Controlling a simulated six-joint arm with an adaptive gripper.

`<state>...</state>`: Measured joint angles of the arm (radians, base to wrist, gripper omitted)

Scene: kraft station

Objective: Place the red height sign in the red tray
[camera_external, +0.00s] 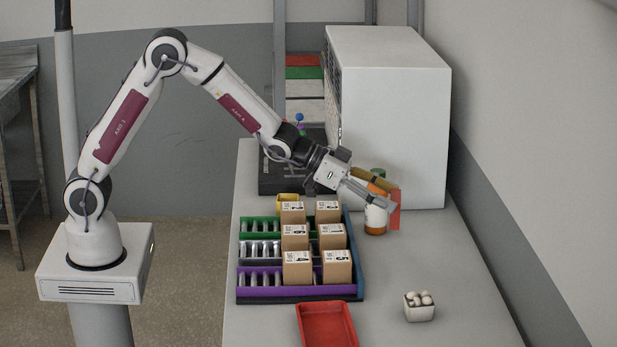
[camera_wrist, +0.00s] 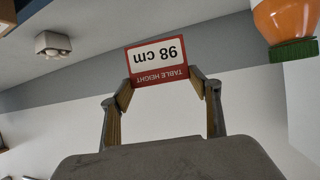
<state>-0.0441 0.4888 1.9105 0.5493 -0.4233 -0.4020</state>
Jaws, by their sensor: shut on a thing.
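The red height sign (camera_wrist: 159,62) has a white panel reading "98 cm" and "TABLE HEIGHT", upside down in the wrist view. My gripper (camera_wrist: 164,88) is shut on the sign, with its fingers at the sign's two sides. In the external view my gripper (camera_external: 377,193) is at the right of the table, and the sign (camera_external: 395,210) shows as a red plate at its fingertips, beside the white and orange bottle. The red tray (camera_external: 327,325) lies at the table's front edge, and its inside looks empty.
A white and orange bottle (camera_external: 376,220) with a green cap stands close to my gripper. A roller rack with several cartons (camera_external: 296,267) stands between sign and tray. A small white box (camera_external: 419,307) of round white items is at the front right. A large white cabinet (camera_external: 395,120) stands behind.

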